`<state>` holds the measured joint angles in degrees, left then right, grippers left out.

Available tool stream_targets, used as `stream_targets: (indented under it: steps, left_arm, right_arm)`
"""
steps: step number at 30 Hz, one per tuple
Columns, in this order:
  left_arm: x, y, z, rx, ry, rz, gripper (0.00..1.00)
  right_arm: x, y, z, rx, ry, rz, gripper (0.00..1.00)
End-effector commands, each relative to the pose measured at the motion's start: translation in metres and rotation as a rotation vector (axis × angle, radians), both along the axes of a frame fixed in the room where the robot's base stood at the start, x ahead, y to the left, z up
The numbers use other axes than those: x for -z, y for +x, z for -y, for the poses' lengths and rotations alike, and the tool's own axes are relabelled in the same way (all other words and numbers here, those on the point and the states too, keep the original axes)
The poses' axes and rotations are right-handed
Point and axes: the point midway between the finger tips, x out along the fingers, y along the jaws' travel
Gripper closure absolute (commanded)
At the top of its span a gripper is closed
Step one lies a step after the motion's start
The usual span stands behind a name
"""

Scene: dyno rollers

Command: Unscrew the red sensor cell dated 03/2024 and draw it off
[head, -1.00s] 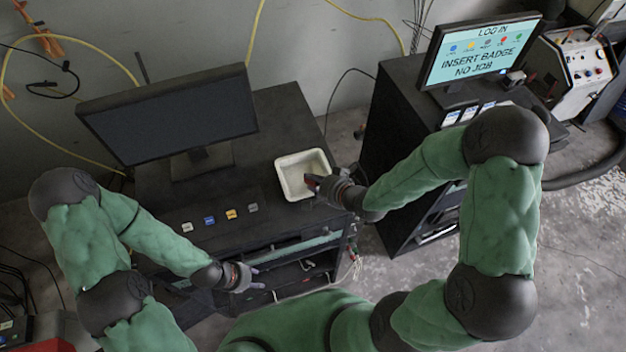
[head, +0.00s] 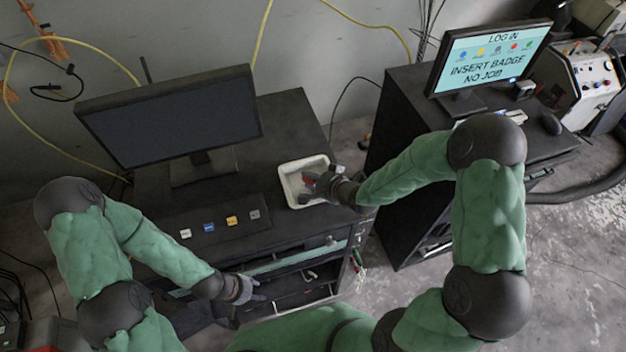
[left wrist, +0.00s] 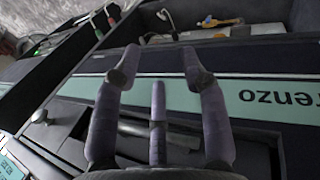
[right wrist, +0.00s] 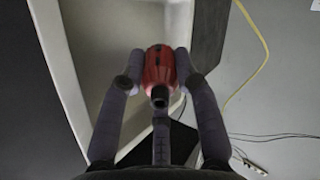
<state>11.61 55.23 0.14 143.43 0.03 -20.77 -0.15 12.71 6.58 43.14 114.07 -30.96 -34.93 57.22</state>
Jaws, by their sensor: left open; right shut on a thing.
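A red sensor cell (right wrist: 159,70) is held between the fingers of my right gripper (right wrist: 158,75), its dark round end towards the wrist camera. Its date cannot be read. In the head view the red cell (head: 308,180) shows small at the tip of my right gripper (head: 322,185), over the white tray (head: 288,183). The tray also fills the left of the right wrist view (right wrist: 62,75). My left gripper (head: 252,290) is open and empty in front of the cabinet's open shelves. In the left wrist view its fingers (left wrist: 158,65) are apart before the teal-striped front panel.
To the right is a second cabinet with a lit "INSERT BADGE" screen (head: 485,60). Bare floor (head: 575,240) lies at right.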

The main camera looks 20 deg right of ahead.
Motion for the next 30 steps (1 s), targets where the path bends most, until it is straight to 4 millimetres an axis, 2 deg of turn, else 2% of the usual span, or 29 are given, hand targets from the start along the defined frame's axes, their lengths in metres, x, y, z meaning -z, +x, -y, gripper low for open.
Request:
stream_targets:
  steps: [12,13,15,16,30]
  left_arm:
    - [0.0033,0.0001,0.0,0.0,0.0,0.0,0.57]
    - [0.0033,0.0001,0.0,0.0,0.0,0.0,0.57]
    - [0.0033,0.0001,0.0,0.0,0.0,0.0,0.57]
    - [0.0033,0.0001,0.0,0.0,0.0,0.0,0.57]
    - [0.0034,0.0002,0.0,0.0,0.0,0.0,0.57]
  right_arm:
    - [0.0037,0.0001,0.0002,0.001,0.0,0.001,1.0]
    - [0.0037,0.0001,0.0002,0.001,0.0,0.001,0.66]
    - [0.0037,0.0001,0.0002,0.001,0.0,0.001,0.46]
    - [0.0037,0.0001,0.0002,0.001,0.0,0.001,0.41]
    - [-0.0016,-0.0062,0.0039,0.002,0.0,0.001,0.41]
